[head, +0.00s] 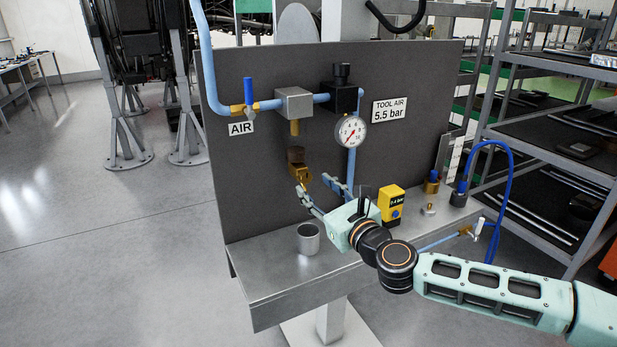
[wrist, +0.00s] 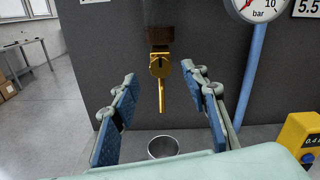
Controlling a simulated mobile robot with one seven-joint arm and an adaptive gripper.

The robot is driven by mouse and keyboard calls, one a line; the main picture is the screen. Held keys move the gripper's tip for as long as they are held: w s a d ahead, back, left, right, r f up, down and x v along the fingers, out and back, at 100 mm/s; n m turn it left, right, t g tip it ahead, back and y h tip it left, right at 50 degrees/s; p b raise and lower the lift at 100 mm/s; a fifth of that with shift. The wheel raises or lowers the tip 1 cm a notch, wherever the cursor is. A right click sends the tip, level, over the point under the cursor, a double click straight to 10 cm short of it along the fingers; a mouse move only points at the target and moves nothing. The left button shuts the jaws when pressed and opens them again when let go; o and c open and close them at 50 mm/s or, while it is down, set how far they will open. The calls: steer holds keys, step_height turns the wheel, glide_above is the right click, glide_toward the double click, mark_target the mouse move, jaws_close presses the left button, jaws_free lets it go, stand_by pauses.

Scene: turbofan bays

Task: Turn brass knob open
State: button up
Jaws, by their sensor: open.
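The brass knob (head: 301,172) sits under a dark block below the grey fitting on the panel. My gripper (head: 313,186) is open and empty in front of the panel, just below and to the right of the knob. In the wrist view the blue-padded fingers of my gripper (wrist: 159,75) stand to either side of the knob, with visible gaps. I cannot tell the exact depth between fingertips and knob.
A grey metal cup (head: 308,239) stands on the shelf (head: 280,268) below the knob. A gauge (head: 351,131) and blue pipe are right of it. A yellow box (head: 391,204) and brass fittings stand on the right. A blue-handled air valve (head: 248,98) is upper left.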

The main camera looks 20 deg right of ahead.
mark_target(307, 178)
steer(key=shift+w, duration=2.35)
jaws_close()
